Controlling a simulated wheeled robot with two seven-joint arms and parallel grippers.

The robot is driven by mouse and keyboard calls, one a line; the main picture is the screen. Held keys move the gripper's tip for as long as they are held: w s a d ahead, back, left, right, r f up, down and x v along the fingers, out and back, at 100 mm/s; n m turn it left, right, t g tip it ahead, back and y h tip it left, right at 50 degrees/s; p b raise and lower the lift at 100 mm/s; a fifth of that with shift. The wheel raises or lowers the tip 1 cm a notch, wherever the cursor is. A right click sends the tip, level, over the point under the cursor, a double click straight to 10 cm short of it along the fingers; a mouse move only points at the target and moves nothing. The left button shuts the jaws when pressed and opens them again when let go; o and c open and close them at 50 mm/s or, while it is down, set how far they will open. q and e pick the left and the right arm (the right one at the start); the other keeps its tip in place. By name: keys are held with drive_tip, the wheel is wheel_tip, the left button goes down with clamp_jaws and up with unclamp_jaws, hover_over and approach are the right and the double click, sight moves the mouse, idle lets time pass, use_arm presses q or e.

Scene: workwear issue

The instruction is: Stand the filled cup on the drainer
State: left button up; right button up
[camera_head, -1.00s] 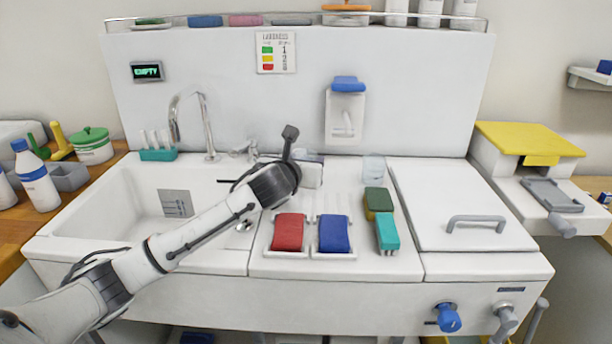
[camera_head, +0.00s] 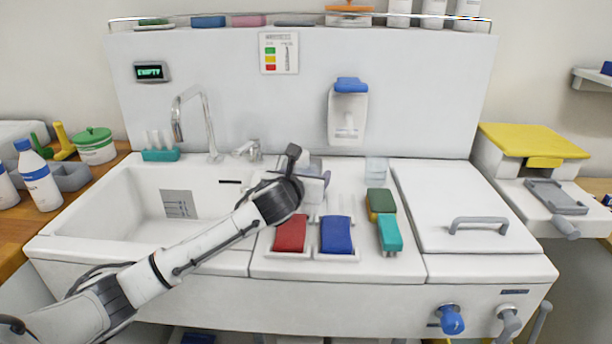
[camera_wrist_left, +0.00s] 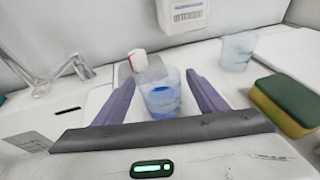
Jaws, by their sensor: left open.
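A clear cup with blue at its lower part (camera_wrist_left: 160,98) stands between the two purple fingers of my left gripper (camera_wrist_left: 165,80) in the left wrist view. The fingers are open on either side of it; I cannot tell whether they touch it. In the head view my left gripper (camera_head: 318,184) is over the counter right of the sink, and it largely hides this cup. A second clear cup (camera_head: 376,169) stands further right; it also shows in the left wrist view (camera_wrist_left: 237,52). A ribbed strip, perhaps the drainer (camera_head: 345,203), lies behind the blue pad.
A red pad (camera_head: 291,233) and a blue pad (camera_head: 336,235) lie in front. A green sponge (camera_head: 380,202) and a teal brush (camera_head: 390,234) lie right. A red-capped object (camera_wrist_left: 138,61) is behind the cup. The tap (camera_head: 205,125) rises behind the sink (camera_head: 135,210). The lid (camera_head: 440,195) is clear.

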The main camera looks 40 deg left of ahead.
use_arm(q)
drive_tip(key=v, duration=1.2)
drive_tip(key=shift+r, duration=0.25)
